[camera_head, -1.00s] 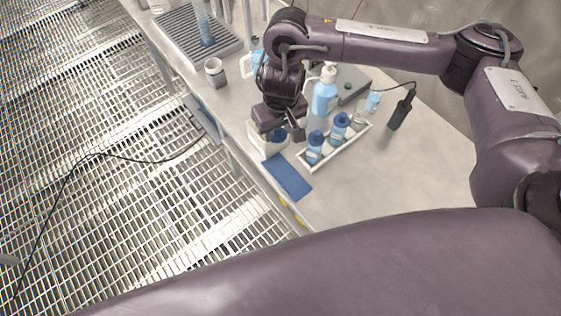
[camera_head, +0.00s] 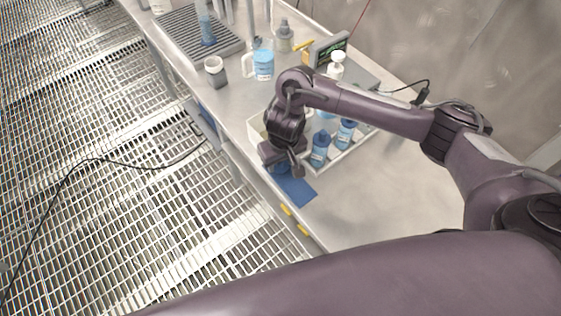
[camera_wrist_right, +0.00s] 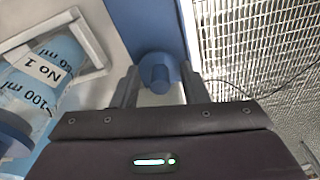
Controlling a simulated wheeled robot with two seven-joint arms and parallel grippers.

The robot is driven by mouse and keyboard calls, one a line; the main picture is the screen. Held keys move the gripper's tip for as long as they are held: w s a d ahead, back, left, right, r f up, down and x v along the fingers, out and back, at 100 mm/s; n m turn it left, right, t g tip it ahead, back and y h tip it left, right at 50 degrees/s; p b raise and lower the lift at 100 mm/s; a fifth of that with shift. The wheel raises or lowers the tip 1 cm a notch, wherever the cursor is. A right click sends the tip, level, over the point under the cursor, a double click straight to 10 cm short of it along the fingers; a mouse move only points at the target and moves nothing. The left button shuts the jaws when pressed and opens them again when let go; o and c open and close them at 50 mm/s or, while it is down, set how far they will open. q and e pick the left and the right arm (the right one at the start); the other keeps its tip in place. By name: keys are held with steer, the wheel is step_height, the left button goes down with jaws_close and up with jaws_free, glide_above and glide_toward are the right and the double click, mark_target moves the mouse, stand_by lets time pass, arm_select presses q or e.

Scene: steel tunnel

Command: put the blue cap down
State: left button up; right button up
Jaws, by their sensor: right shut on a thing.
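My right gripper (camera_head: 283,168) is shut on the blue cap (camera_wrist_right: 160,72), a round cap with a narrower knob, which shows between the two fingers in the right wrist view. In the head view the cap (camera_head: 280,168) is mostly hidden by the gripper. The mat (camera_wrist_right: 145,22) also runs behind the cap in the wrist view. I cannot tell whether the cap touches it. My left gripper is not in view.
A white rack (camera_head: 347,156) with blue-capped bottles (camera_head: 319,149) stands right of the gripper. A labelled bottle (camera_wrist_right: 42,82) shows at left in the wrist view. A white box (camera_head: 256,130) is partly hidden behind the gripper. The table's right part is clear.

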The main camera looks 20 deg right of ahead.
mark_target(283, 170)
steer(key=o, duration=0.9)
steer(key=shift+f, duration=0.1)
steer(key=shift+o, duration=0.2)
steer(key=shift+r, duration=0.3)
step_height(283, 170, up, 12)
steer(key=s+p, duration=0.1)
steer(key=p, duration=0.4)
steer(key=shift+s+f+p, duration=0.2)
steer(key=shift+s+p, duration=0.1)
steer(key=shift+p, duration=0.1)
